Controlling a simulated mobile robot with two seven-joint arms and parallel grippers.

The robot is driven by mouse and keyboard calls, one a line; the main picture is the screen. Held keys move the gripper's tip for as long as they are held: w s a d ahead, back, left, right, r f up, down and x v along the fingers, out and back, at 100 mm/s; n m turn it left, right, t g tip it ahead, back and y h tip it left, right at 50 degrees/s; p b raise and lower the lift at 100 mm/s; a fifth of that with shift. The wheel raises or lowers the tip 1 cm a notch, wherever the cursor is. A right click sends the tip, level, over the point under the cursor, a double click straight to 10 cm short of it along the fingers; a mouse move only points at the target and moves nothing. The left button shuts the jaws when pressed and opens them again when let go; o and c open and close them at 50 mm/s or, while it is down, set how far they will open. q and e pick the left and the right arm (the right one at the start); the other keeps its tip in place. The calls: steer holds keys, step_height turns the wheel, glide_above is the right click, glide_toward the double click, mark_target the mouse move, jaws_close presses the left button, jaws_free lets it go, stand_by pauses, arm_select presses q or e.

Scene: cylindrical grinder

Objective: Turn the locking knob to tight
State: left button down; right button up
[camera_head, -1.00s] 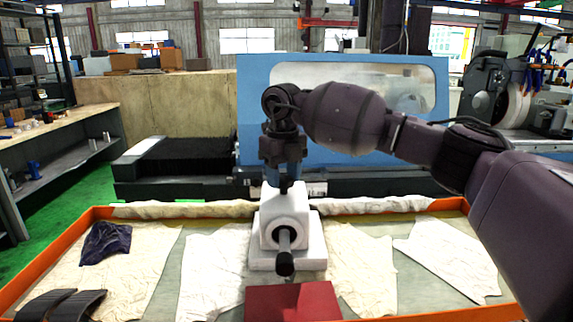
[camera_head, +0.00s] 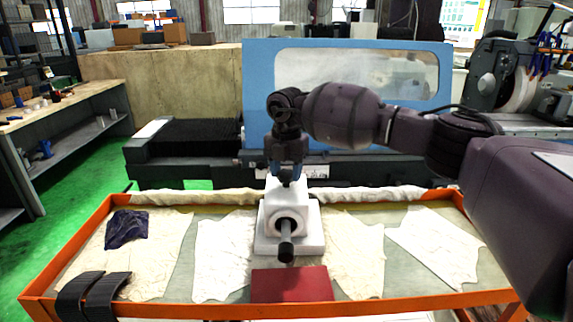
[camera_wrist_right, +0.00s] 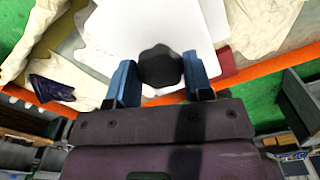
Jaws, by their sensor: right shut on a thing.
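A white tailstock-like unit (camera_head: 288,196) stands upright in the orange-rimmed tray (camera_head: 215,309), with a grey shaft and black end (camera_head: 286,250) sticking out of its front. My right gripper (camera_head: 286,176) points down at the top of this unit. In the right wrist view, its two blue fingers (camera_wrist_right: 160,82) are on either side of a dark rounded locking knob (camera_wrist_right: 160,65) and shut on it. In the head view the knob is mostly hidden by the gripper. The knob's turn angle cannot be told. My left gripper is not in view.
A red block (camera_head: 290,284) lies in front of the unit. Pale cloths (camera_head: 225,255), a dark blue cloth (camera_head: 127,229) and dark curved pieces (camera_head: 92,297) lie in or over the tray. The blue grinder (camera_head: 257,95) stands behind. A workbench (camera_head: 75,105) is at the left.

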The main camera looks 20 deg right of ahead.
steer(key=m, duration=0.3)
steer(key=shift+r+m+p, duration=0.1)
steer(key=shift+m+p, duration=0.2)
steer(key=shift+p, duration=0.1)
steer(key=m, duration=0.3)
steer(key=shift+m, duration=0.3)
steer(key=m, duration=0.6)
steer(key=shift+m+p, duration=0.3)
steer(key=shift+m, duration=0.1)
steer(key=o, duration=0.9)
steer(key=shift+s, duration=0.1)
steer(key=shift+o, duration=0.2)
